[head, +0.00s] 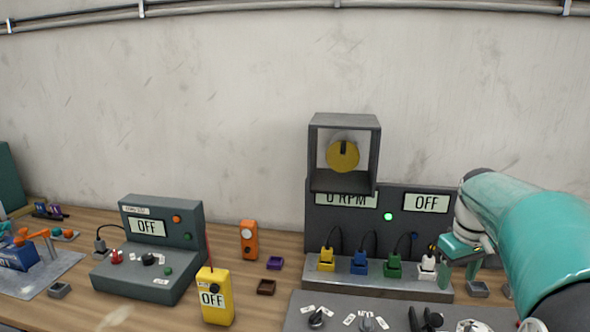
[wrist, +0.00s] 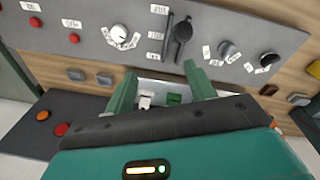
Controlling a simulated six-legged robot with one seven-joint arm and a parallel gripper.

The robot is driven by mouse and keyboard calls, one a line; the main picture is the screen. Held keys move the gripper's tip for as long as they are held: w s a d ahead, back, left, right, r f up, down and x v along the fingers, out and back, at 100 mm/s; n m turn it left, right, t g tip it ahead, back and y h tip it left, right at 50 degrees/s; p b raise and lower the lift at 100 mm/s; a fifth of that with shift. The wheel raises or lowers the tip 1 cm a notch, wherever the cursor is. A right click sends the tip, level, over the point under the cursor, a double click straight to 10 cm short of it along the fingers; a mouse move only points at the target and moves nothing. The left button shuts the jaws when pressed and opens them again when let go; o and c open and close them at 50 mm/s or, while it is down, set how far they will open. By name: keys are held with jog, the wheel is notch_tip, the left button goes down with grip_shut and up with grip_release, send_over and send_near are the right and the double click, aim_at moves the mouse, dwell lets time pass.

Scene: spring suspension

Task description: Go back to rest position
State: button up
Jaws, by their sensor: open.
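My gripper (head: 458,272) is at the right in the head view, over the right end of the grey plug strip (head: 345,285). Its fingers are apart and nothing is visibly held. The white plug (head: 427,266) is just left of it, upright in the strip. In the wrist view my gripper's two green fingertips (wrist: 160,80) point toward the knob panel (wrist: 230,30). The white plug (wrist: 145,101) and the green plug (wrist: 174,98) show between the fingers, partly hidden by the gripper body.
Blue (head: 360,264) and yellow (head: 326,260) plugs stand further left. A dark control box (head: 345,120) with a round dial rises behind. A yellow meter (head: 214,295) and a grey OFF console (head: 150,250) stand on the left.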

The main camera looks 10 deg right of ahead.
jog(key=s+a+r+t, duration=0.1)
jog(key=s+a, duration=0.2)
jog(key=a, duration=0.4)
jog(key=s+a+r+t, duration=0.1)
jog(key=s+a, duration=0.2)
jog(key=a, duration=0.5)
jog(key=s+a+f+m+t, duration=0.1)
jog(key=s+a+f, duration=0.3)
jog(key=s+a, duration=0.5)
jog(key=shift+s+a+t+y, duration=0.35)
jog(key=shift+a+t, duration=0.35)
jog(key=shift+a, duration=0.25)
